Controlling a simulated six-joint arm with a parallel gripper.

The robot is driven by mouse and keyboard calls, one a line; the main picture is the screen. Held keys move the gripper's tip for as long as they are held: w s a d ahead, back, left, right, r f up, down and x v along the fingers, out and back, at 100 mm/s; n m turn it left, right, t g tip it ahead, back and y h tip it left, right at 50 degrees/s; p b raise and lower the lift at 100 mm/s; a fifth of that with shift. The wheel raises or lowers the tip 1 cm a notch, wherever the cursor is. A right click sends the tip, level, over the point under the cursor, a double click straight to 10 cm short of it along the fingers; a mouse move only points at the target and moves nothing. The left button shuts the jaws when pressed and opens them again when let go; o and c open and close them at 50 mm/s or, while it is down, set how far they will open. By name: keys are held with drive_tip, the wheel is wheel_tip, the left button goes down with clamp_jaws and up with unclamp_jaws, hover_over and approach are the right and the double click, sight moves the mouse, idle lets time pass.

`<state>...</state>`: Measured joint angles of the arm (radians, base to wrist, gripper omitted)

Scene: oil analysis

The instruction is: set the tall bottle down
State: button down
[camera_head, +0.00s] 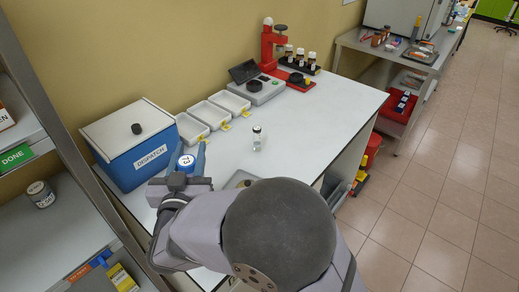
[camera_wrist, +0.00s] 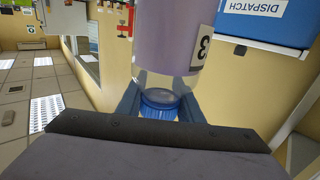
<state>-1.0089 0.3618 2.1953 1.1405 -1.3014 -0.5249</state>
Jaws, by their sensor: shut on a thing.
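The tall bottle (camera_wrist: 165,40) fills the top middle of the wrist view. It has a clear body with a pale purple band, a white label bearing a 3, and a blue cap. My gripper (camera_wrist: 160,106) is shut on it at the cap end, with a finger on each side.
The blue dispatch box (camera_head: 130,145) stands left of my gripper. White trays (camera_head: 208,113) line the wall, and a small clear bottle (camera_head: 258,139) stands mid-table. A scale (camera_head: 256,87) and a red stand (camera_head: 270,45) are farther back. The white tabletop (camera_head: 315,125) is bare at right.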

drive_tip(key=w+d+f+m+g+h+b, duration=0.25)
drive_tip(key=w+d+h, duration=0.2)
drive_tip(key=d, duration=0.75)
drive_tip(key=w+d+f+m+g+h+b, duration=0.1)
drive_tip(key=w+d+f+m+h, duration=0.3)
drive_tip(key=d, duration=0.7)
drive_tip(key=w+d+m+g+h+b, duration=0.1)
drive_tip(key=w+d+m+g+h, duration=0.15)
drive_tip(key=w+d, duration=0.65)
drive_tip(key=w+d+r+n+t+y, duration=0.2)
drive_tip(key=w+d+r+n+t, duration=0.1)
drive_tip(key=w+r, duration=0.5)
wheel_tip(320, 180, down, 11)
drive_tip(key=w+a+n+t+y, duration=0.1)
drive_tip(key=w+a, duration=0.1)
drive_tip(key=a, duration=0.1)
drive_tip(key=shift+y, duration=0.4)
drive_tip(key=shift+f, duration=0.2)
drive_tip(key=c, duration=1.2)
unclamp_jaws()
